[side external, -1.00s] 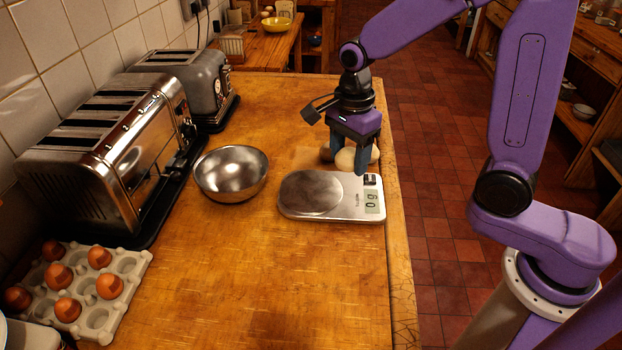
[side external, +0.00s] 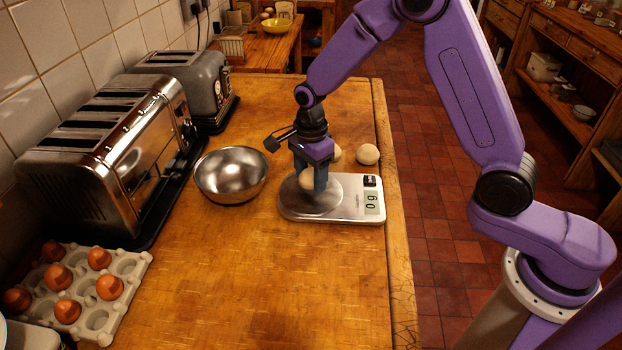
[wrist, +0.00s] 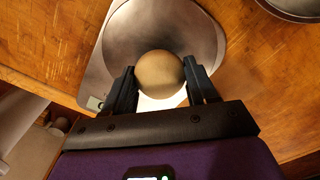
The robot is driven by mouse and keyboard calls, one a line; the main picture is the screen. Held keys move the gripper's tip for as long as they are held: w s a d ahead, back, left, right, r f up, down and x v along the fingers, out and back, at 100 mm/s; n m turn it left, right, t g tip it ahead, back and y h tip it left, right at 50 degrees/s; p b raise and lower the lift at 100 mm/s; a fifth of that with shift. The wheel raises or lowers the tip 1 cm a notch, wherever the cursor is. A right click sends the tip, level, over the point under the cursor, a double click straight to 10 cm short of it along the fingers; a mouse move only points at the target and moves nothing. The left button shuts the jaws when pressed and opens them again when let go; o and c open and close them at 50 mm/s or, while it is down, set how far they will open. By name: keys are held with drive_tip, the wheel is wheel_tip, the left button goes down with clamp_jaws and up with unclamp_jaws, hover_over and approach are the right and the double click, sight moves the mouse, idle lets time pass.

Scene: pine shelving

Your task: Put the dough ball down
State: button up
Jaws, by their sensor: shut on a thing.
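My gripper (side external: 309,180) is shut on a pale dough ball (side external: 306,181), which sits between the two dark fingers above the scale's round plate. The dough ball also shows in the wrist view (wrist: 160,73) between the fingertips (wrist: 160,80). The kitchen scale (side external: 347,201) is silver with a round metal plate (side external: 300,207), and its display reads 0 g. I cannot tell any gap between ball and plate exactly. Two other dough balls lie behind the scale: one at the right (side external: 367,154) and one partly hidden by my gripper (side external: 337,153).
An empty metal bowl (side external: 231,174) stands left of the scale. Two toasters (side external: 104,150) (side external: 187,83) line the tiled wall. An egg tray (side external: 125,265) with several brown eggs is at the front left. The front middle of the wooden counter (side external: 240,285) is clear.

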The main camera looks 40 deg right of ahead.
sight(311, 171)
drive_tip(key=shift+f, duration=0.75)
drive_tip(key=shift+f, duration=0.15)
drive_tip(key=o, duration=0.7)
wheel_tip(311, 171, up, 12)
drive_tip(key=shift+r, duration=0.1)
drive_tip(key=shift+s+r, duration=0.1)
